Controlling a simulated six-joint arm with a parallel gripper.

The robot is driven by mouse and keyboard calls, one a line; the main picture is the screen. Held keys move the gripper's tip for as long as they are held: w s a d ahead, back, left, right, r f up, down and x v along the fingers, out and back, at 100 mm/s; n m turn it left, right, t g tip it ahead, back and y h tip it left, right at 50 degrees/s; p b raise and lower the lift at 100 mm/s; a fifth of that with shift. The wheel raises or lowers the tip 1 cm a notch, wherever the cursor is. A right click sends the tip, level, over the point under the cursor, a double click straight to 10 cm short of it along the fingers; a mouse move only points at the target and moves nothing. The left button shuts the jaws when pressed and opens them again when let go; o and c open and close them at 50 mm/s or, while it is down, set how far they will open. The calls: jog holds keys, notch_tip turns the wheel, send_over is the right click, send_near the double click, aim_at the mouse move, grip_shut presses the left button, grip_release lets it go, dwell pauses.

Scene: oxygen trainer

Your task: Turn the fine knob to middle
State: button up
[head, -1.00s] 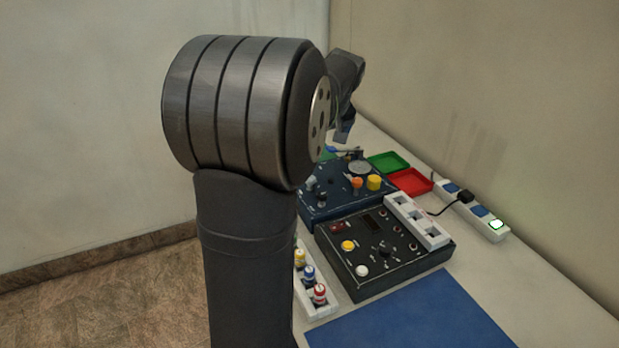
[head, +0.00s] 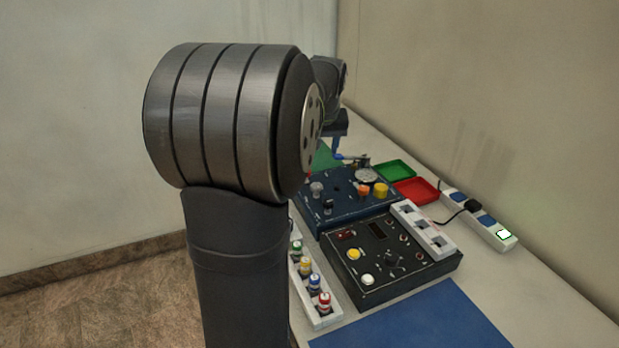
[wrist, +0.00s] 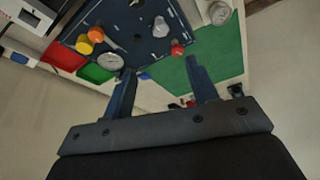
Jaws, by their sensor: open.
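A dark blue panel (head: 350,208) carries several knobs and a round gauge (head: 366,176). It has a grey knob (head: 317,187), a small black knob (head: 328,205), an orange knob (head: 364,190) and a yellow knob (head: 381,190). A black box (head: 375,287) in front has a dark knob (head: 392,259). I cannot read any label, so I cannot tell which is the fine knob. My gripper (wrist: 160,88) is open and empty, near the panel's far edge. In the wrist view, the grey knob (wrist: 160,27) and a red knob (wrist: 177,49) lie beyond the fingertips.
A green tray (head: 394,170) and a red tray (head: 417,190) stand behind the panels. A power strip (head: 480,219) runs along the wall side. A white rack (head: 316,310) of coloured-capped pieces is at front left. A blue mat (head: 410,325) is clear.

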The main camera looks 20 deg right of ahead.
aim_at(316, 185)
jog(key=w+f+m, duration=0.1)
jog(key=w+f, duration=0.1)
jog(key=f, duration=0.3)
jog(key=w+d+f+m+h, duration=0.1)
jog(key=w+f, duration=0.1)
jog(key=f, duration=0.4)
jog(key=w+d+f+m, duration=0.1)
jog(key=w+f+m, duration=0.1)
jog(key=f, duration=0.3)
jog(key=shift+w+f, duration=0.15)
jog(key=shift+f, duration=0.05)
jog(key=c, duration=1)
jog(key=shift+o, duration=0.2)
